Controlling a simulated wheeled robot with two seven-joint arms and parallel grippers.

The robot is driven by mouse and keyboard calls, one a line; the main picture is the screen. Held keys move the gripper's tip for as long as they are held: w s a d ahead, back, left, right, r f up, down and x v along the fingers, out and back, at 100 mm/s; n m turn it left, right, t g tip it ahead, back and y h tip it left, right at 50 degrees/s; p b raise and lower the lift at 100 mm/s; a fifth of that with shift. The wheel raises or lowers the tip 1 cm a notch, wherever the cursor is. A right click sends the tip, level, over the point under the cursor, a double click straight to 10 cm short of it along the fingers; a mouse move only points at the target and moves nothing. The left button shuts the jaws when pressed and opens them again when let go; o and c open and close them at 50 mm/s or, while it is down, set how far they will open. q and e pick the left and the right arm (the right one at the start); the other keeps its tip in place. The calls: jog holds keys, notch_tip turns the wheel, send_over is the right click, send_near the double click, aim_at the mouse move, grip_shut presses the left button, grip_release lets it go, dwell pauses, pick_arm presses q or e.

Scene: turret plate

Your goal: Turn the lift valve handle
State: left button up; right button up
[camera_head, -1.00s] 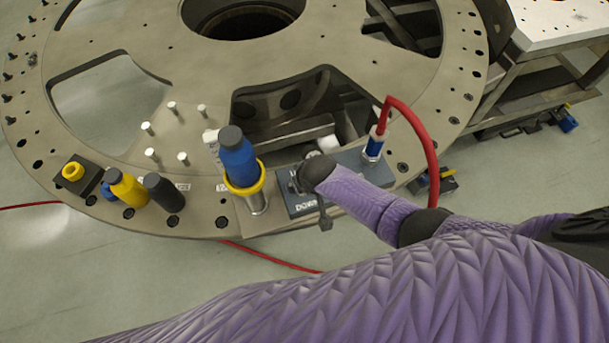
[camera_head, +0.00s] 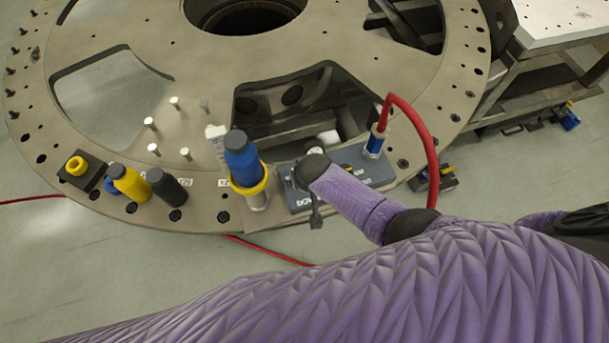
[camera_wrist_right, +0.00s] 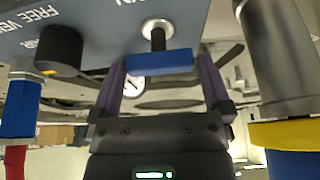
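The lift valve handle, a blue flat lever (camera_wrist_right: 160,63) on a round metal stem, sticks out of the blue-grey valve panel (camera_wrist_right: 105,22) in the right wrist view. My right gripper (camera_wrist_right: 162,76) has its two purple fingers spread, one on each side of the handle. In the head view the valve panel (camera_head: 300,201) sits on the turret plate's near edge. My right forearm and wrist cover much of it, and the handle is hidden there. My left gripper is not in view.
A blue-topped cylinder with a yellow collar (camera_head: 243,163) stands just left of the panel. A red hose (camera_head: 430,140) loops from a blue fitting at its right. A black knob (camera_wrist_right: 60,50) is beside the handle. Several yellow and black plugs stand farther left on the plate.

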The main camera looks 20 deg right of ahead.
jog(key=p+v, duration=0.5)
jog(key=v, duration=0.5)
jog(key=s+d+f+g+b, duration=0.15)
jog(key=s+f+b, duration=0.35)
jog(key=f, duration=0.5)
jog(key=s+d+f+n+b, duration=0.15)
jog(key=s+f+b, duration=0.35)
jog(key=f, duration=0.5)
jog(key=s+d+f+g+b, duration=0.1)
jog(key=s+d+f+b, duration=0.15)
jog(key=f+b, duration=0.55)
jog(key=s+d+f+g+b, duration=0.1)
jog(key=s+d+f+b, duration=0.1)
jog(key=s+f+b, duration=0.6)
jog(key=s+f+n, duration=0.1)
jog(key=s+f, duration=0.6)
jog(key=s, duration=0.2)
jog(key=shift+s+d+f, duration=0.15)
jog(key=shift+s+f, duration=0.15)
jog(key=shift+f, duration=0.1)
